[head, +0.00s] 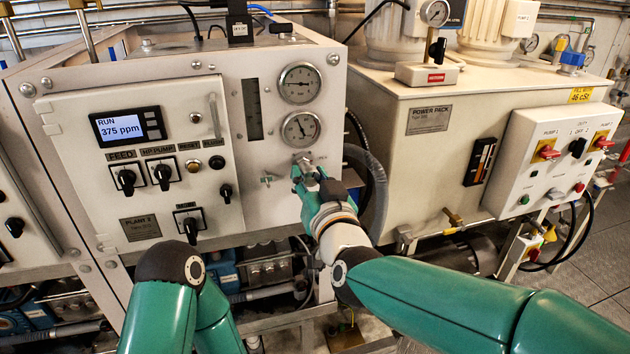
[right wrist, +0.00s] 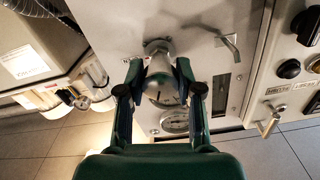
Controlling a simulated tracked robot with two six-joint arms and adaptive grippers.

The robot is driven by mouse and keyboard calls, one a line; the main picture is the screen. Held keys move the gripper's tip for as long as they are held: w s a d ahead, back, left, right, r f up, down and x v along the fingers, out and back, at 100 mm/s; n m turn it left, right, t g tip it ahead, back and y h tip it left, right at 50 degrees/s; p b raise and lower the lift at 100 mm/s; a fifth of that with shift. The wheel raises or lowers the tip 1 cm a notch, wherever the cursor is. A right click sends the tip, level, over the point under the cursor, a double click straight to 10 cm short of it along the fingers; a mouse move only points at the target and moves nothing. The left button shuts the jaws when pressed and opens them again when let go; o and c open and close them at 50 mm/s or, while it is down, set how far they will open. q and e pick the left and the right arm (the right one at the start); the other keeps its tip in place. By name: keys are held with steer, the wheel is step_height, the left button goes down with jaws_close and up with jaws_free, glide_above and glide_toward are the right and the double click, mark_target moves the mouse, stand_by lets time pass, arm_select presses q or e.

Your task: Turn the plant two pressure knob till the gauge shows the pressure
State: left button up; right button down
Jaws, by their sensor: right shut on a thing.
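The plant two panel (head: 262,180) is a cream cabinet front with a "PLANT 2" plate (head: 140,227). It carries an upper round gauge (head: 300,82) and a lower round gauge (head: 300,128). The lower gauge's needle points down to the right; its scale is too small to read. My right gripper (head: 304,170) is just below the lower gauge. In the right wrist view, its two fingers are shut on the silver pressure knob (right wrist: 158,62), one on each side. The gripper largely hides the knob in the head view. My left gripper is out of view.
A small lever valve (head: 268,179) sits left of the knob. A grey hose (head: 378,195) bends close on the right, beside the power pack cabinet (head: 400,175).

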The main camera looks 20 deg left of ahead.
steer(key=m+b, duration=0.3)
steer(key=b, duration=0.1)
steer(key=shift+w+d, duration=0.1)
steer(key=m+b, duration=0.2)
steer(key=m, duration=0.1)
steer(key=shift+r, duration=0.15)
steer(key=shift+r+m+b, duration=0.1)
steer(key=shift+m+b, duration=0.25)
steer(key=shift+m, duration=0.15)
steer(key=c, duration=1.2)
jaws_free()
steer(key=o, duration=0.5)
steer(key=shift+w, duration=0.2)
steer(key=shift+c, duration=0.2)
steer(key=shift+s, duration=0.1)
